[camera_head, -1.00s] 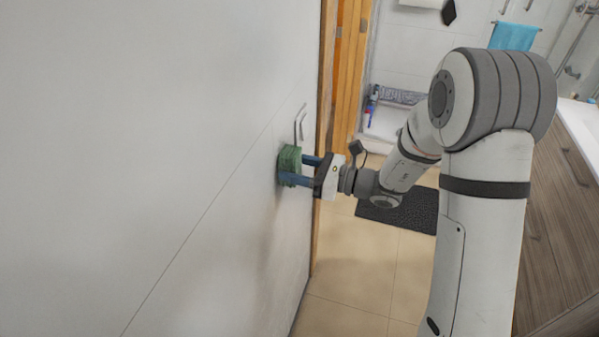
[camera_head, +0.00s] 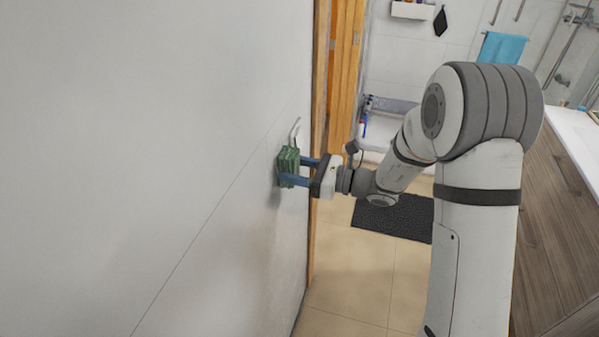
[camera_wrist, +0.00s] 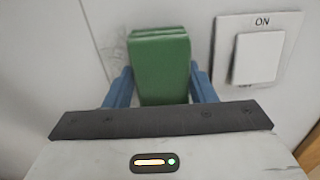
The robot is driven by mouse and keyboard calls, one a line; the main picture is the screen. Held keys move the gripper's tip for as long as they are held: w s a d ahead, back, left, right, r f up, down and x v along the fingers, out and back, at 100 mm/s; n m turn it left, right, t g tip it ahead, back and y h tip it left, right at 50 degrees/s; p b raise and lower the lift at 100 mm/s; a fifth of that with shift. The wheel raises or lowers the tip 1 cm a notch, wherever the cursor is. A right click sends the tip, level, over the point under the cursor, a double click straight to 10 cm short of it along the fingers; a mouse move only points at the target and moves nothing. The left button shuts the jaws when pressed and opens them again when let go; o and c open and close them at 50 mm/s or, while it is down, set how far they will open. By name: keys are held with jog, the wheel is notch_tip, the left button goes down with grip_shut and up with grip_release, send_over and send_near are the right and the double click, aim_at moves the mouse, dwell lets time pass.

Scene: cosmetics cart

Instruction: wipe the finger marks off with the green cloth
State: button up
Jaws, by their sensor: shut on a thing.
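The green cloth (camera_head: 287,162), a folded pad, is held between the blue fingers of my gripper (camera_head: 290,171) at the white wall (camera_head: 150,130). In the wrist view the cloth (camera_wrist: 160,70) stands between both fingers, its far end toward the wall. I cannot tell whether it touches the wall. A white switch (camera_wrist: 258,58) marked ON sits just right of the cloth; the lower word is partly hidden. Faint grey smudges (camera_wrist: 112,48) show on the wall just left of the cloth; I cannot tell whether these are finger marks or shadow.
A wooden door frame (camera_head: 321,70) edges the wall on the right. Beyond it are a tiled floor (camera_head: 350,270), a dark mat (camera_head: 395,217) and a wooden cabinet (camera_head: 545,240) at the far right. A blue towel (camera_head: 502,48) hangs at the back.

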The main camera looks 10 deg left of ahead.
aim_at(268, 179)
jog(key=shift+s+a+r+b, duration=0.15)
jog(key=shift+s+b, duration=0.2)
jog(key=shift+s, duration=1.45)
jog(key=shift+s+a+b, duration=0.15)
jog(key=shift+s+b, duration=0.2)
jog(key=shift+s, duration=1.4)
jog(key=shift+r+p, duration=0.75)
jog(key=shift+r, duration=0.3)
jog(key=shift+w+d, duration=0.15)
jog(key=shift+w, duration=1.65)
jog(key=shift+w+d, duration=0.15)
jog(key=shift+w, duration=1.6)
jog(key=d, duration=0.8)
jog(key=shift+s, duration=0.4)
